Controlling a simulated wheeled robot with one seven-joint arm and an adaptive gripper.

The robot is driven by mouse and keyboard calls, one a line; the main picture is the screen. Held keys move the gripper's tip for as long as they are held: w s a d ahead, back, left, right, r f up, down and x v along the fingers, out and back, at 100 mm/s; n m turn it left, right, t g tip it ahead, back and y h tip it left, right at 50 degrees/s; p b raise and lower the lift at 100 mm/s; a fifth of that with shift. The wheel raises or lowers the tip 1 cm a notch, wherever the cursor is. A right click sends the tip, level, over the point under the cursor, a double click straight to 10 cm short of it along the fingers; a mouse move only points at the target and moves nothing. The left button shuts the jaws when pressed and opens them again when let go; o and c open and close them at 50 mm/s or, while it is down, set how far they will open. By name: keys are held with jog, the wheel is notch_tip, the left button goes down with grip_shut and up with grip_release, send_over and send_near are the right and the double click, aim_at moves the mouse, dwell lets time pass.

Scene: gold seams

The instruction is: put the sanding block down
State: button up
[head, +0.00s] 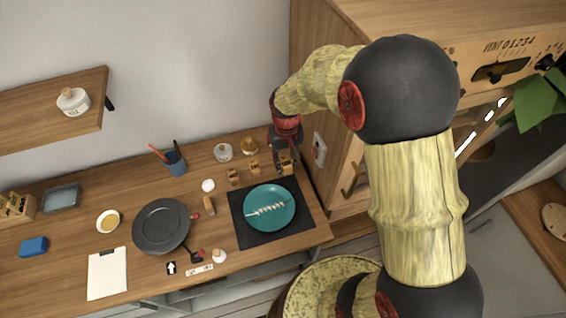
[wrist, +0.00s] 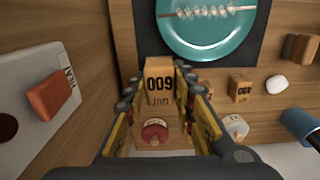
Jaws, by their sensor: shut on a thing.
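The sanding block (wrist: 160,82) is a small wooden block with a dark number and "GRIT" on its face, seen upside down in the wrist view. My gripper (wrist: 161,100) is shut on it, with a finger on each side. In the head view my gripper (head: 284,158) points down behind the black mat (head: 240,236), near the cabinet side. The held block (head: 286,168) is low over the worktop there; I cannot tell whether it touches the wood. Two similar blocks, one on the left (head: 233,176) and one nearer (head: 254,168), stand in a row to its left.
A teal plate (head: 285,218) with a white-beaded stick lies on the mat. Jars (head: 223,152) and a blue cup (head: 175,163) stand farther left. The cabinet side with a switch panel (head: 319,149) is close on the right.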

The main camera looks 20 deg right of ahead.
jog(key=w+f, duration=0.4)
jog(key=w, duration=0.1)
jog(key=w+d+f+b, duration=0.1)
jog(key=w+f, duration=0.1)
jog(key=f, duration=0.1)
jog(key=shift+w+f, duration=0.1)
jog(key=shift+w, duration=0.1)
jog(key=shift+f+b, duration=0.3)
jog(key=shift+f, duration=1.15)
jog(key=shift+f, duration=0.15)
jog(key=o, duration=1)
